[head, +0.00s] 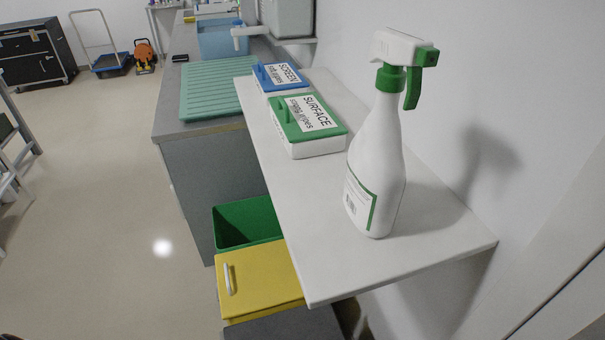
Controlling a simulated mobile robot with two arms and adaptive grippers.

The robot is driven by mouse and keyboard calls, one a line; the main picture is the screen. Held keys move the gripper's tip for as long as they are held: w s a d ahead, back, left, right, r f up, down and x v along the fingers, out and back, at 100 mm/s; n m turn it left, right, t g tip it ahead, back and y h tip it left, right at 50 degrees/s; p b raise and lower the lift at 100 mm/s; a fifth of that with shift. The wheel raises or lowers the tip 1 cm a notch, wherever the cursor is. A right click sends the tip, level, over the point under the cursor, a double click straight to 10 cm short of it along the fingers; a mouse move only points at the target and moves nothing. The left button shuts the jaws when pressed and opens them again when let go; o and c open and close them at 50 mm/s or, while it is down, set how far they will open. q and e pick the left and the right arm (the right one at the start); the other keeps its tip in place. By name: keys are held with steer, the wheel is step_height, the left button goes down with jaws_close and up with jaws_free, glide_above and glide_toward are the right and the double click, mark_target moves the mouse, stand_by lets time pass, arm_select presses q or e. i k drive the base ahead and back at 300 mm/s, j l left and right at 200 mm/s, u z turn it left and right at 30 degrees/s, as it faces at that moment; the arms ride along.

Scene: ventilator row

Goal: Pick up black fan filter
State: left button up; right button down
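I see no black fan filter in the head view. Neither of my grippers shows clearly in this view. A small flat black object (180,58) lies on the far grey counter, too small to identify.
A white shelf (300,240) holds a spray bottle (375,160), a green-lidded wipes box (307,125) and a blue-lidded one (279,77). Below are a green bin (247,222) and a yellow-lidded bin (262,275). A green ribbed mat (215,88) lies on the counter.

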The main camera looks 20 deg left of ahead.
mark_target(176, 58)
steer(key=k+j, duration=0.15)
steer(key=j, duration=0.25)
steer(key=k+j, duration=0.2)
steer(key=j, duration=0.2)
steer(key=k+j+z, duration=0.1)
steer(key=j, duration=0.3)
steer(key=j+z, duration=0.15)
steer(key=j, duration=1.25)
steer(key=i+j, duration=0.15)
steer(key=j, duration=0.25)
steer(key=i+j+z, duration=0.15)
steer(key=j, duration=0.2)
steer(key=i+j, duration=0.15)
steer(key=j, duration=0.25)
steer(key=i+j+z, duration=0.1)
steer(key=j, duration=0.3)
steer(key=i+j+z, duration=0.1)
steer(key=j, duration=0.3)
steer(key=i+j, duration=0.2)
steer(key=j, duration=0.2)
steer(key=i+j+z, duration=0.1)
steer(key=j, duration=0.35)
